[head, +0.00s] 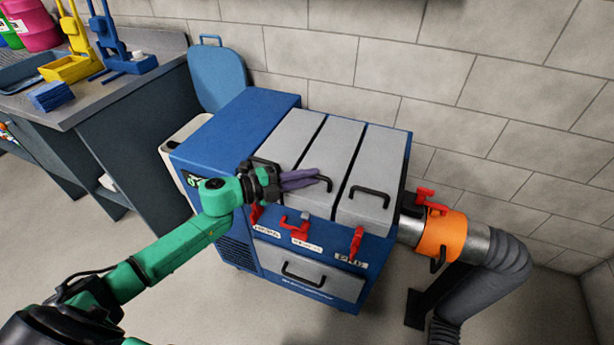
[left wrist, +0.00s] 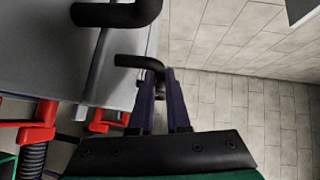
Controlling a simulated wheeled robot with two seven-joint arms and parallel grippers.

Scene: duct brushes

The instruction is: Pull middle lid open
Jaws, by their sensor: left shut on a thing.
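The middle lid (head: 329,150) is a long grey panel on top of a blue cabinet (head: 239,125), lying about level with the grey lids on either side. Its black bar handle (head: 328,182) is at the front end; the handle also shows in the left wrist view (left wrist: 132,61). My left gripper (head: 312,178) reaches over the left lid's front and is shut on the middle lid's handle. In the left wrist view its purple fingers (left wrist: 160,88) stand on either side of the handle's end. My right gripper is out of view.
The left lid (head: 290,135) and right lid (head: 378,175) have their own handles. Red latches (head: 356,241) line the cabinet front above a grey drawer (head: 308,274). An orange-collared duct (head: 443,238) joins the right side. A workbench (head: 110,85) stands left; a block wall is behind.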

